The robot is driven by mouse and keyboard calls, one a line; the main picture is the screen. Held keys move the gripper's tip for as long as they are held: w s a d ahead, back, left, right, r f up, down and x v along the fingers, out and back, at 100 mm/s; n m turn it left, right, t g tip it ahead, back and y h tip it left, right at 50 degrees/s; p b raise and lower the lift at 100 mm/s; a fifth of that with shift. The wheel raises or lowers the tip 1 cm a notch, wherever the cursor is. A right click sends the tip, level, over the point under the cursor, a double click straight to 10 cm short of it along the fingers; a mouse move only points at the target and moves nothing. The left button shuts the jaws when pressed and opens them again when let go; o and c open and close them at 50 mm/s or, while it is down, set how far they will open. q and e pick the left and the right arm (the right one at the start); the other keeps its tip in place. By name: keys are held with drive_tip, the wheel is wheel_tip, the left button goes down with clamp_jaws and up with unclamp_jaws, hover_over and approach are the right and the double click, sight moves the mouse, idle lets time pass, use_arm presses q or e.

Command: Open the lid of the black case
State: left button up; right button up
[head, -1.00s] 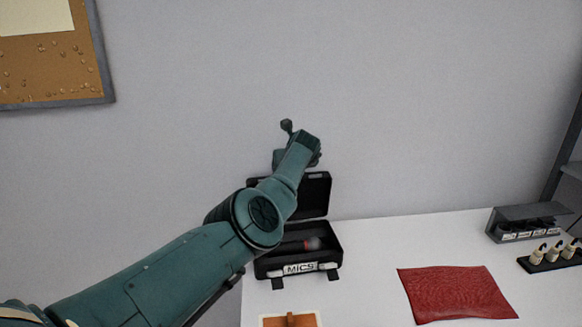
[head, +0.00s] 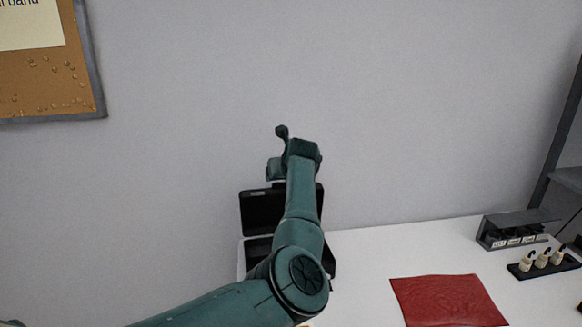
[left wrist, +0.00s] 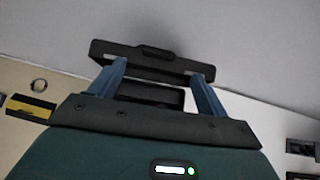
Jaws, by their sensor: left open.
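The black case (head: 326,262) stands on the white table by the wall, mostly hidden behind my left arm. Its lid (head: 262,213) stands raised, close to upright, at the back. My left gripper (left wrist: 158,72) is open and empty. In the left wrist view its two blue fingers are spread, with the black lid (left wrist: 112,50) across and just beyond their tips; I cannot tell whether they touch it. In the head view the hand is above the lid, its fingers hard to make out. My right gripper is not in view.
A red cloth (head: 448,300) lies on the table at right. A grey rack (head: 508,230) and a black holder with several pale pieces (head: 542,262) stand farther right. A corkboard (head: 50,80) hangs on the wall.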

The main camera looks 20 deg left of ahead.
use_arm(q)
drive_tip(key=v, duration=0.7)
drive_tip(key=shift+b, duration=0.4)
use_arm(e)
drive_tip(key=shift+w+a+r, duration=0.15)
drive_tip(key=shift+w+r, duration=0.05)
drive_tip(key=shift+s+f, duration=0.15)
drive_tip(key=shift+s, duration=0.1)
